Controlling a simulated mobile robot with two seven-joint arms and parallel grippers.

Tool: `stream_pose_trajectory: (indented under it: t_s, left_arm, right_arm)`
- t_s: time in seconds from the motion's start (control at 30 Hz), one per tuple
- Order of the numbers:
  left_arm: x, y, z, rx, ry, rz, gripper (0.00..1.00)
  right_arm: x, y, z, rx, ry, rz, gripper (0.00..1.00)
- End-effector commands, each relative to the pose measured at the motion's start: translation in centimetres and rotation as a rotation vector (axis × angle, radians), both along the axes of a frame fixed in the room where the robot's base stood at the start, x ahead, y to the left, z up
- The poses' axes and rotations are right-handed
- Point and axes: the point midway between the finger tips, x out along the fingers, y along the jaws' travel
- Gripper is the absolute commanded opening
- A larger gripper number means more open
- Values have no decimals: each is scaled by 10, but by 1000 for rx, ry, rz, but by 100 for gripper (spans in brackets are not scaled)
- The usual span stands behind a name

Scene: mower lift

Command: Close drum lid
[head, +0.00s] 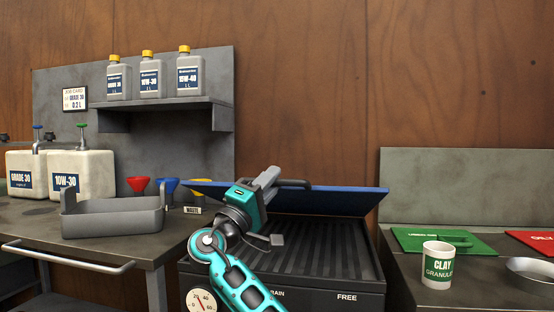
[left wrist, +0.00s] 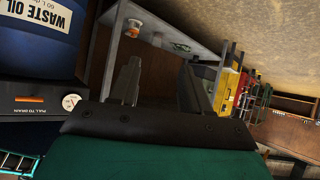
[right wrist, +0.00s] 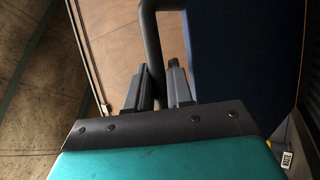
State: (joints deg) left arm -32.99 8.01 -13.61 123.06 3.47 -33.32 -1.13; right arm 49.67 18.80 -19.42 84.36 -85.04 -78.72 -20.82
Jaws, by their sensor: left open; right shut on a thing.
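The drum lid (head: 345,202) is a flat blue panel, raised and tilted above a dark box with a ribbed top (head: 315,245). My right gripper (head: 270,180) is shut on the lid's dark handle (head: 294,183). In the right wrist view, the handle bar (right wrist: 152,45) runs between the fingers (right wrist: 160,85), with the blue lid (right wrist: 235,50) to the right. My left gripper (left wrist: 160,85) shows only in its own wrist view; it is open and empty. A blue waste oil drum (left wrist: 35,40) shows at that view's upper left.
A grey tray (head: 112,220), white oil containers (head: 85,173) and coloured funnels (head: 138,184) stand on the left bench. A clay granules cup (head: 437,265) and a green lid-like panel (head: 440,241) are on the right bench. Bottles stand on a shelf (head: 165,102).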

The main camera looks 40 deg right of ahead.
Motion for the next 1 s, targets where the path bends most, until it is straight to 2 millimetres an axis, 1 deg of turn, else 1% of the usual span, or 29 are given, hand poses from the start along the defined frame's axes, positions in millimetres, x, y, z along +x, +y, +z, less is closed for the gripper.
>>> stream_pose_trajectory:
  t_s: [0.03, 0.17, 0.2, 0.4, 0.5, 0.6, 0.7, 0.8, 1.0]
  left_arm:
    - [1, -1, -3, -2, -3, -1, 47]
    - [2, -2, -3, -5, -3, -3, 47]
    - [2, -2, -3, -5, -4, -3, 47]
    - [3, -3, -2, -7, -7, -5, 47]
    - [4, -3, -1, -7, -9, -5, 47]
    - [5, -3, -1, -7, -11, -4, 47]
    - [5, -3, -1, -7, -11, -4, 47]
    - [5, -3, -1, -7, -11, -4, 47]
    - [5, -2, -1, -7, -11, -4, 47]
  right_arm:
    - [0, 5, -20, -27, -9, 2, 0]
    - [-5, 15, -64, -98, -62, 1, 0]
    - [-6, 19, -78, -120, -79, 2, 0]
    - [-14, 28, -139, -109, -80, 1, 0]
    - [-15, 30, -162, -107, -80, 0, 0]
    - [-16, 31, -179, -109, -83, 2, 0]
    - [-16, 31, -192, -107, -84, 1, 0]
    - [-16, 31, -200, -107, -85, 2, 0]
    - [-16, 31, -207, -105, -82, 2, 0]
